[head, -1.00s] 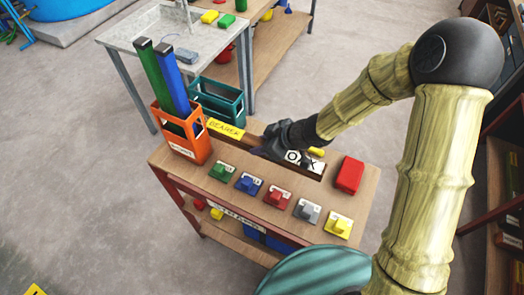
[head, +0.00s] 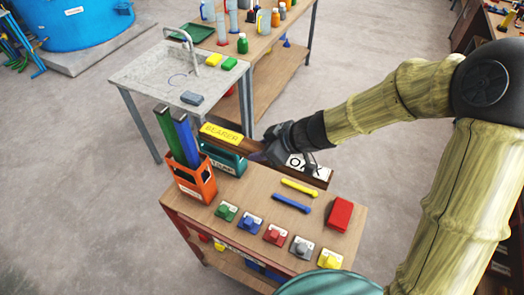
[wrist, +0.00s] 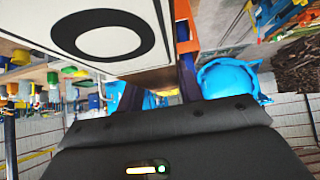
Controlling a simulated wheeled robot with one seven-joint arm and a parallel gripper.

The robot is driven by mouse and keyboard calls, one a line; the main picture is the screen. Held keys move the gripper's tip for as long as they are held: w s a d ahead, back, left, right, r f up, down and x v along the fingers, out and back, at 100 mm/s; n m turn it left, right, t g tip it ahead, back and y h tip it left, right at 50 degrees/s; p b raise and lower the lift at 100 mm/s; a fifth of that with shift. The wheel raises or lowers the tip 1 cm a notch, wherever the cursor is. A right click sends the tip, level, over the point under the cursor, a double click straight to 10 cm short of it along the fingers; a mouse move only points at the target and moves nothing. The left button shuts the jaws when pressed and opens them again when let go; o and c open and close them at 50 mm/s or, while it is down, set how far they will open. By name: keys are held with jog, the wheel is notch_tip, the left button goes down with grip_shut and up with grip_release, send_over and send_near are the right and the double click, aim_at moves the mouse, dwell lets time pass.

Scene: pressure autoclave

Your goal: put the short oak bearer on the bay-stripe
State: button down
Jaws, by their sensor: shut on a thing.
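The short oak bearer is a dark brown bar with a yellow "BEARER" label (head: 221,133) at its left end and a white "OAK" label (head: 305,167) at its right end. My gripper (head: 268,153) is shut on its middle and holds it above the workbench's far edge. In the wrist view the bearer's white label with a black letter O (wrist: 110,35) fills the upper left, close to the gripper. The gripper's fingertips are partly hidden behind the bearer and wrist. I cannot make out a bay-stripe in the current views.
An orange holder (head: 196,186) with green and blue bars stands at the bench's left, beside a teal crate (head: 226,158). A yellow stick (head: 299,187), a blue stick (head: 291,203), a red block (head: 340,215) and several coloured knobs lie on the bench (head: 246,196). Open floor lies left.

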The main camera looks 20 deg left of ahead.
jog(key=shift+r, duration=0.1)
dwell(0.7)
jog(key=shift+w+d+f+m, duration=0.3)
jog(key=shift+f, duration=0.1)
jog(key=w+d+f+m+t+h, duration=0.35)
jog(key=w+d+f+m, duration=0.35)
jog(key=d, duration=0.4)
jog(key=w+d+f+m+t+h, duration=0.35)
jog(key=w+d+f+m, duration=0.35)
jog(key=d, duration=0.4)
jog(key=d+f+m+t+h, duration=0.1)
jog(key=d+f, duration=0.3)
jog(key=d, duration=0.7)
jog(key=shift+s+d+f+m+h, duration=0.15)
jog(key=shift+s+f+m+h, duration=0.1)
jog(key=shift+s+m+h, duration=0.35)
jog(key=shift+w, duration=0.25)
